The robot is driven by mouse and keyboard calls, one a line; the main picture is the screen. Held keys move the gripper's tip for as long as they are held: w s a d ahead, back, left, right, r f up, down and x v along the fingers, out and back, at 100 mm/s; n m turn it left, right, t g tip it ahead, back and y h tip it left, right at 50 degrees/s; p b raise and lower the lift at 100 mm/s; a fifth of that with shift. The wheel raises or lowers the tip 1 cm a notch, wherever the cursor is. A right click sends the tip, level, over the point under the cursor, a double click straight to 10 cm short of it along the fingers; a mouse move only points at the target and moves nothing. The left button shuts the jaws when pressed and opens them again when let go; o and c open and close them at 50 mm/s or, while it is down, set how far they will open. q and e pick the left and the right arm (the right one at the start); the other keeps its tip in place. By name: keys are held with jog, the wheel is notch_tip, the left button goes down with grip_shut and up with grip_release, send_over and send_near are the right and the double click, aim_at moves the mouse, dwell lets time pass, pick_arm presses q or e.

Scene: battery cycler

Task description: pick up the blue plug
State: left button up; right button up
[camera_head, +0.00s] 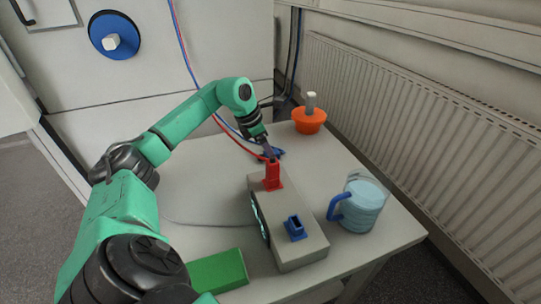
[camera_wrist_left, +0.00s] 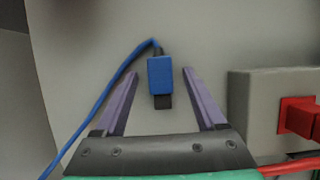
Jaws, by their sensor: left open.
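The blue plug (camera_wrist_left: 160,75) lies on the table with its dark tip toward my gripper. Its blue cable leaves the far end and curves to the left. My left gripper (camera_wrist_left: 160,86) is open, with one purple finger on each side of the plug and a gap to both. In the head view the left gripper (camera_head: 270,153) is low over the table behind the grey box. There the blue plug (camera_head: 277,153) is partly hidden by the gripper. My right gripper is not in view.
The grey box (camera_head: 302,257) carries a red plug (camera_head: 272,174) and a blue socket (camera_head: 295,228). Red and blue cables (camera_head: 186,50) hang nearby.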

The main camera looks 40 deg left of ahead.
pick_arm(q)
jog(key=shift+r, duration=0.1)
grip_shut()
notch_tip(320, 180, up, 20)
jog(key=p, duration=0.6)
jog(key=f+n+g+y+p, duration=0.1)
jog(key=f+n, duration=0.3)
jog(key=n, duration=0.4)
jog(key=f+n+g+y+p, duration=0.1)
jog(key=f+n+y, duration=0.2)
jog(key=f+n, duration=0.2)
jog(key=w+d+f+n+g+y+p, duration=0.1)
jog(key=f+n, duration=0.4)
jog(key=n, duration=0.5)
jog(key=shift+f+n+g+y, duration=0.25)
jog(key=shift+g+y, duration=0.35)
jog(key=shift+y, duration=0.3)
jog(key=shift+s+f+n, duration=0.1)
jog(key=shift+f+n, duration=0.15)
jog(key=shift+n, duration=0.3)
jog(key=shift+s+f, duration=0.1)
jog(key=shift+f, duration=0.3)
jog(key=shift+f+b, duration=1.9)
jog(key=shift+f, duration=0.1)
